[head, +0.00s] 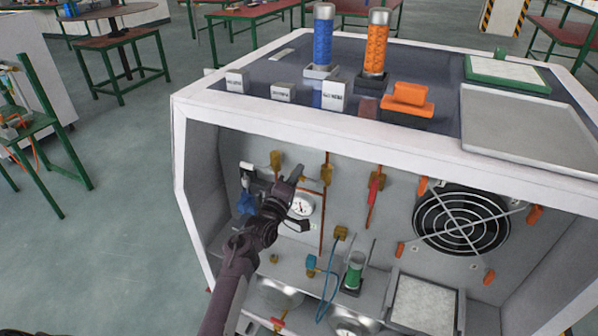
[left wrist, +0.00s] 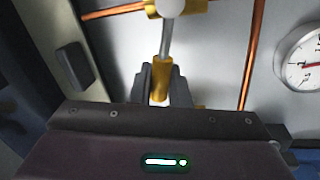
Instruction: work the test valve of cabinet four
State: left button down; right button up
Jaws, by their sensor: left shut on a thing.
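The open cabinet (head: 186,180) has a white frame, with brass fittings and copper pipes on its inner back wall. My left gripper (head: 290,182) reaches inside at the upper left, beside a round white gauge (head: 301,206). In the left wrist view, the gripper (left wrist: 163,85) is shut on a brass valve piece (left wrist: 162,68) below a silver stem (left wrist: 166,40) and a white knob (left wrist: 170,5). The gauge also shows at the right there (left wrist: 303,62). In the head view, my gripper hides much of the gripped piece. My right gripper is out of view.
A fan (head: 461,222) and a green cylinder (head: 354,271) are right of my arm. A blue cylinder (head: 323,40), an orange cylinder (head: 376,45) and a grey tray (head: 525,125) sit on top. The cabinet's left wall and top edge are close to my arm. Open floor lies left.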

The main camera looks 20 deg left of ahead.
pick_arm(q)
jog(key=shift+a+f+n+y, duration=0.1)
jog(key=shift+f+n+y, duration=0.25)
jog(key=shift+n, duration=0.5)
jog(key=shift+a+f+n+y, duration=0.15)
jog(key=shift+f+n, duration=0.35)
jog(key=shift+n, duration=0.35)
jog(key=shift+d, duration=0.1)
jog(key=c, duration=1.4)
grip_release()
jog(key=shift+f, duration=0.1)
jog(key=shift+c, duration=0.2)
jog(key=s+f, duration=0.1)
jog(key=s, duration=0.6)
jog(key=shift+s+f, duration=0.25)
jog(key=shift+s, duration=0.05)
